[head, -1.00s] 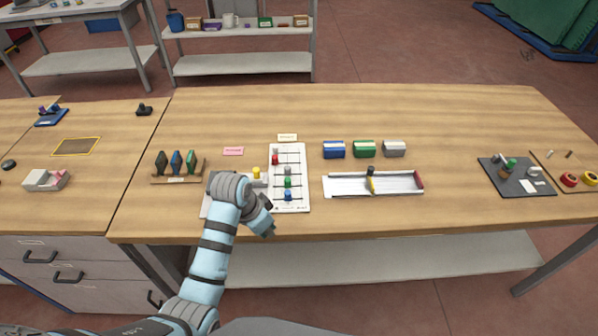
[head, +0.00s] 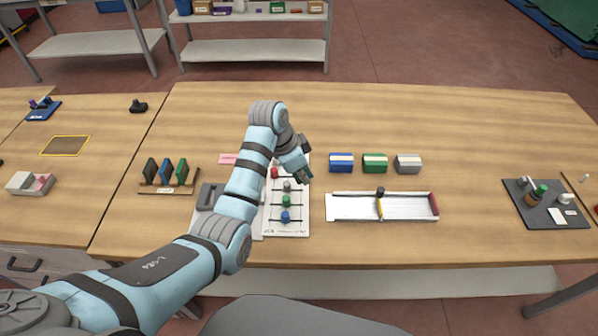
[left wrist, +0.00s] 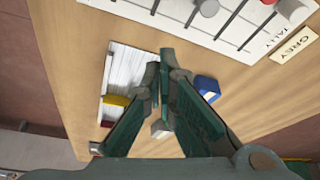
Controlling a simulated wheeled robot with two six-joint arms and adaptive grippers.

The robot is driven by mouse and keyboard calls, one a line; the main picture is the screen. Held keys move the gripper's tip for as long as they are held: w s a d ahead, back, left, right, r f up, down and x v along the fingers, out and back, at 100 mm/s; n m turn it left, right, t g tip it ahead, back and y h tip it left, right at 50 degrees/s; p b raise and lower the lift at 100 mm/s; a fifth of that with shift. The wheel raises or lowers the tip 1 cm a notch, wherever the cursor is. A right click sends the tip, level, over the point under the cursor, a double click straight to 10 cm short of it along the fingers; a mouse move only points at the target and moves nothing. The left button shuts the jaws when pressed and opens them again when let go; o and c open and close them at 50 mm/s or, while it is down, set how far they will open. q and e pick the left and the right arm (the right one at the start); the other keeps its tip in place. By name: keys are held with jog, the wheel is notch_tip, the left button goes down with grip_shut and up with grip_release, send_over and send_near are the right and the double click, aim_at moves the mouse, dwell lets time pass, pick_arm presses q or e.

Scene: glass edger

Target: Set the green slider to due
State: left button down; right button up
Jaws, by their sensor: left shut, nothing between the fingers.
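The green slider (head: 286,201) is a green knob on a white board (head: 299,226) with several dark cross lines. It sits between a grey knob (head: 287,185) and a blue knob (head: 285,216). A red knob (head: 274,172) is at the board's far left. My left gripper (head: 306,176) is shut and empty, above the board's far right edge, beyond the green knob. In the left wrist view my closed fingers (left wrist: 166,56) point past the board (left wrist: 232,20), whose end reads TALLY, beside a GREY card (left wrist: 294,45). The green knob does not show there. My right gripper is out of view.
A white tray (head: 350,206) with a yellow pointer stands right of the board. Blue (head: 341,162), green (head: 375,163) and grey (head: 408,163) blocks stand behind it. A rack (head: 170,189) with upright pieces is at left.

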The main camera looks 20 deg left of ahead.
pick_arm(q)
jog(key=b, duration=0.2)
send_over(302, 201)
jog(key=w+d, duration=0.1)
jog(key=d, duration=0.1)
notch_tip(302, 201, down, 6)
jog(key=shift+d+f, duration=0.1)
jog(key=a+p, duration=0.1)
jog(key=s+a+p, duration=0.1)
jog(key=shift+s+a+f, duration=0.1)
jog(key=shift+s+a, duration=0.1)
jog(key=shift+a, duration=0.15)
jog(key=shift+s+a, duration=0.25)
jog(key=shift+s, duration=0.05)
jog(key=shift+s+a, duration=0.1)
jog(key=shift+s, duration=0.1)
jog(key=shift+w, duration=0.15)
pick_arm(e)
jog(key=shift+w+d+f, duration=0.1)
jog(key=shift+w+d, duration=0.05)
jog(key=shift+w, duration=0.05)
